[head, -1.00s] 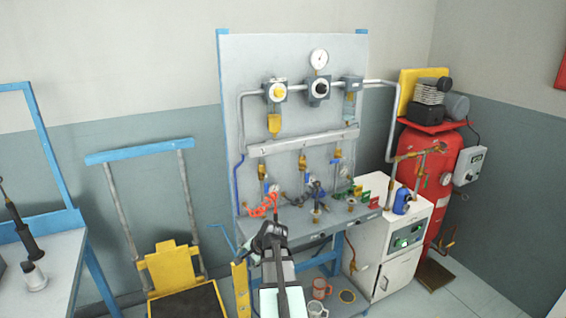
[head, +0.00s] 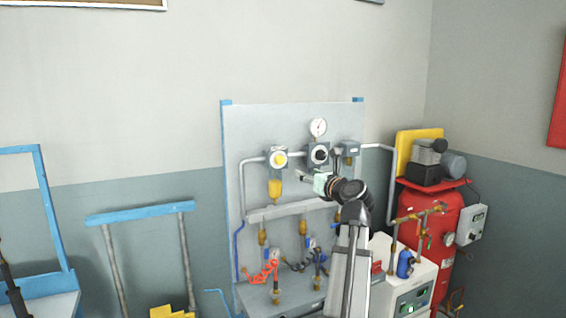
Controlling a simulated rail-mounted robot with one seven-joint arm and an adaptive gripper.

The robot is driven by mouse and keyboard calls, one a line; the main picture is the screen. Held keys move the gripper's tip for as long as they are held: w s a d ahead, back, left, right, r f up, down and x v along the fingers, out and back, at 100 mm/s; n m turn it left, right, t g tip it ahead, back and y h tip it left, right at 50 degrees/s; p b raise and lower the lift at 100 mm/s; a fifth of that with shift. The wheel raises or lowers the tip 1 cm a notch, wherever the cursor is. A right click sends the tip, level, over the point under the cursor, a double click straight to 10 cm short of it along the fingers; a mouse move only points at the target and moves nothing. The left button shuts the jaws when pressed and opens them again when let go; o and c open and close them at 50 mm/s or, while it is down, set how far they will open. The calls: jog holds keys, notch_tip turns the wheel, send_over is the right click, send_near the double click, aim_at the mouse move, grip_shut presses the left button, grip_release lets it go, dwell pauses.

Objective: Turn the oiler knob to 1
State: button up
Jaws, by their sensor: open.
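Three units sit in the pipe run on the upright panel, with labels too small to read. My gripper (head: 318,165) is open and appears empty, in front of the panel just below the middle unit. Contact cannot be judged.
A pressure gauge (head: 318,127) stands above the middle unit. A yellow bowl (head: 275,189) hangs under the left one. A manifold bar (head: 268,213) with valves and red and dark hoses lies lower. A red compressor tank (head: 440,212) stands right.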

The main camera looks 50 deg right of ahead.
aim_at(281, 160)
jog(key=p+x, duration=0.4)
jog(key=x, duration=1.3)
jog(key=shift+w+d+r, duration=0.1)
jog(key=shift+w+d, duration=0.05)
jog(key=shift+d, duration=0.05)
jog(key=shift+c, duration=0.4)
grip_shut()
